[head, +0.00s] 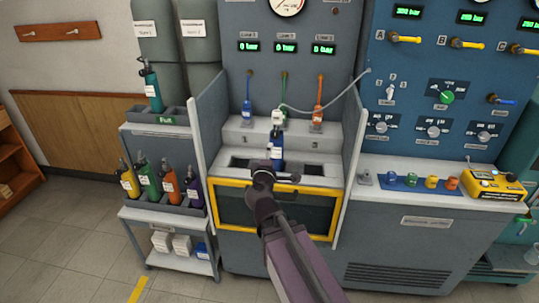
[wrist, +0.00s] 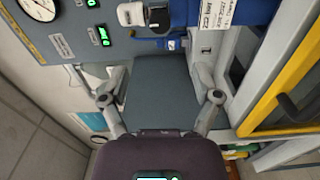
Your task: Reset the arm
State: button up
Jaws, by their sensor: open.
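My arm (head: 292,252) reaches up from the bottom of the head view to the testbench. My gripper (head: 275,176) is in front of the bench bay, just above the yellow-framed door (head: 327,211). In the wrist view my gripper (wrist: 161,98) is open, its two fingers wide apart with nothing between them. A blue cylinder with a white label (head: 277,147) stands upright in the bay behind my gripper. It also shows at the top of the wrist view (wrist: 240,12), beyond the fingers and apart from them. Its lower part is hidden by my gripper in the head view.
Grey side panels (head: 209,135) flank the bay. A grey hose (head: 335,108) runs across its right side. A cart (head: 165,215) with several coloured cylinders stands at left. A counter with coloured fittings and a yellow device (head: 495,186) is at right. Floor is clear at lower left.

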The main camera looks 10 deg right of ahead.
jog(key=s+d+f+m+g+h, duration=0.2)
jog(key=s+d+f+m+g, duration=0.4)
jog(key=d+f+m+g, duration=0.4)
jog(key=s+a+f+m+g+y, duration=0.45)
jog(key=s+f+g+y, duration=0.35)
jog(key=s, duration=0.3)
notch_tip(320, 180, up, 12)
jog(key=a+p, duration=0.1)
jog(key=p, duration=1.2)
jog(key=shift+r+t, duration=0.2)
jog(key=shift+t, duration=0.2)
